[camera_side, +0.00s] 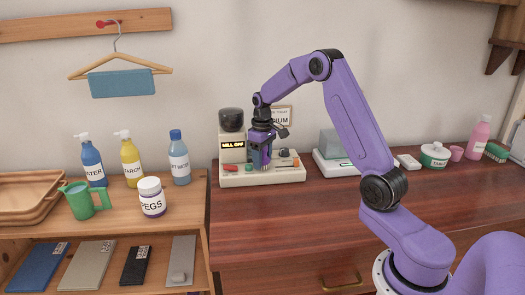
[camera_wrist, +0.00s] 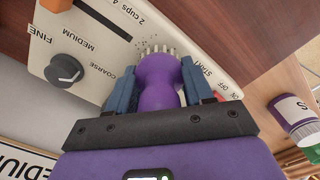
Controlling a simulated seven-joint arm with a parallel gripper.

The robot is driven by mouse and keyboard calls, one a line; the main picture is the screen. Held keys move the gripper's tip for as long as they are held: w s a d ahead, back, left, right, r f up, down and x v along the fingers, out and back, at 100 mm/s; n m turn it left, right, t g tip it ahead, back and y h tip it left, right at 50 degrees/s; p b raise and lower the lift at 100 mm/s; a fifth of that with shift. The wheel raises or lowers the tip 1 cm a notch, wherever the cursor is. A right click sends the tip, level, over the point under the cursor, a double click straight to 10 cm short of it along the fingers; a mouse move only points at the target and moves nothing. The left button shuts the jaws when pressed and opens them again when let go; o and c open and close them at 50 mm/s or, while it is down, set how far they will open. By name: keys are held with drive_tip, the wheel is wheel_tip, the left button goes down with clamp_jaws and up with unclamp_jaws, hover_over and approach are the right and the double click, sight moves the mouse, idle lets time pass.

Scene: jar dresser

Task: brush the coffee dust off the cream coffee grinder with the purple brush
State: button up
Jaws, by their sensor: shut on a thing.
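The cream coffee grinder (camera_side: 237,180) stands on the dresser top, with a dark hopper and a display reading "MILL OFF". Its panel (camera_wrist: 108,75) fills the upper wrist view, with a dark knob, a slider and START and ON/OFF labels. Dark coffee specks (camera_wrist: 122,42) lie on the panel beside the bristles. My gripper (camera_side: 260,160) is low over the grinder's base. In the wrist view, its blue fingers are shut on the purple brush (camera_wrist: 158,82). The brush's pale bristles point at the panel; I cannot tell whether they touch it.
A pale boxy device (camera_side: 330,160) stands right of the grinder, then a white-green tub (camera_side: 435,156) and a pink bottle (camera_side: 479,137). Left is a wooden shelf unit with bottles, a PEGS jar (camera_side: 151,197) and a green jug (camera_side: 85,201). The front dresser top (camera_side: 290,220) is clear.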

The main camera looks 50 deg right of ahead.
sight(273, 167)
drive_tip(key=shift+s+d+f, duration=0.15)
drive_tip(key=shift+s+d, duration=0.55)
drive_tip(key=shift+s+d+f, duration=0.15)
drive_tip(key=shift+s+d, duration=0.5)
drive_tip(key=shift+w+a, duration=1.4)
drive_tip(key=shift+a, duration=0.05)
drive_tip(key=shift+s+d, duration=1.4)
drive_tip(key=shift+w+a, duration=1.25)
drive_tip(key=shift+w, duration=0.05)
drive_tip(key=shift+s+d, duration=1.25)
wheel_tip(273, 167, up, 8)
drive_tip(key=shift+s+r, duration=0.1)
